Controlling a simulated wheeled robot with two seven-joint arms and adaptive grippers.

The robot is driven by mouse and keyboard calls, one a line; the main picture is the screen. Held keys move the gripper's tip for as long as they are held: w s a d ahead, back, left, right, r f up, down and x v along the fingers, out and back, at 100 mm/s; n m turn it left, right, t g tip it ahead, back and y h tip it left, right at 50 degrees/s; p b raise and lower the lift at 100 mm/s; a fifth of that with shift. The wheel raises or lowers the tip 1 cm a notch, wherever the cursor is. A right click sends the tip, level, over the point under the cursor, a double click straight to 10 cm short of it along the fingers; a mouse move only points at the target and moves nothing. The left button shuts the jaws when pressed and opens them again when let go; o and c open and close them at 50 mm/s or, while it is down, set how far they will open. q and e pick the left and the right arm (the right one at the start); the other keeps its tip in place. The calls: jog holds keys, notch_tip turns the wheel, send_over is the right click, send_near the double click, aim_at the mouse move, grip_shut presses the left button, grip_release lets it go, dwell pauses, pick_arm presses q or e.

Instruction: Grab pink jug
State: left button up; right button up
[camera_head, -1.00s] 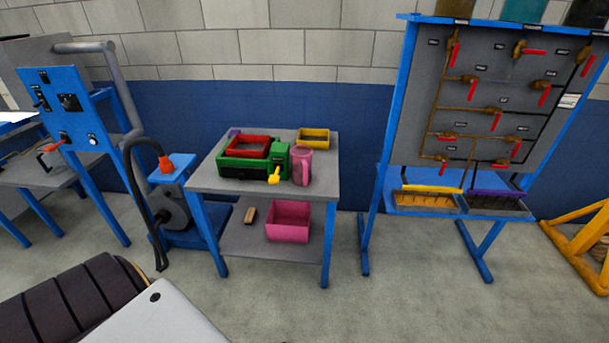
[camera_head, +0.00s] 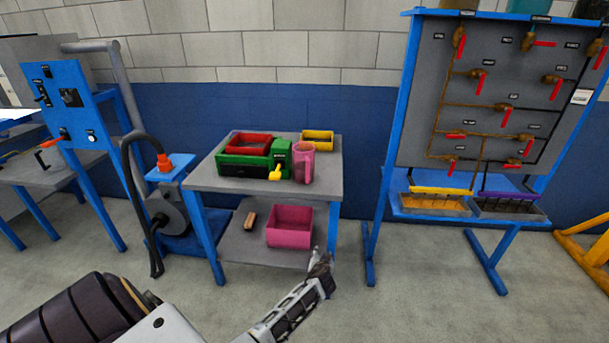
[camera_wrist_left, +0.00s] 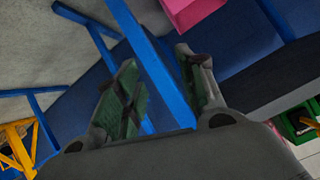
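The pink jug (camera_head: 303,163) stands upright on the top of a small grey table (camera_head: 326,182), at the right of the green machine. My left gripper (camera_head: 322,262) is in front of the table's right front leg, lower than the tabletop and well apart from the jug. In the left wrist view its two fingers (camera_wrist_left: 163,88) are spread with nothing between them; a blue leg shows behind. The jug cannot be made out in the wrist view. My right gripper is in neither view.
A pink bin (camera_head: 289,226) sits on the lower shelf. A blue-framed valve panel (camera_head: 490,100) stands at the right, a pump (camera_head: 176,207) at the left.

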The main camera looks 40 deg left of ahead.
pick_arm(q)
jog(key=w+a+r+n+y+b, duration=0.1)
jog(key=a+r+n+y+b, duration=0.1)
jog(key=r, duration=0.7)
jog(key=w+a+r+n+t+y+b, duration=0.1)
jog(key=w+a+r+n+y+b, duration=0.1)
jog(key=r, duration=0.6)
jog(key=w+a+r+n+t+y+b, duration=0.1)
jog(key=a+r+n+y+b, duration=0.1)
jog(key=r, duration=0.7)
jog(key=shift+w+a+r+n+y, duration=0.35)
jog(key=shift+a+n+y, duration=0.15)
jog(key=shift+a, duration=0.25)
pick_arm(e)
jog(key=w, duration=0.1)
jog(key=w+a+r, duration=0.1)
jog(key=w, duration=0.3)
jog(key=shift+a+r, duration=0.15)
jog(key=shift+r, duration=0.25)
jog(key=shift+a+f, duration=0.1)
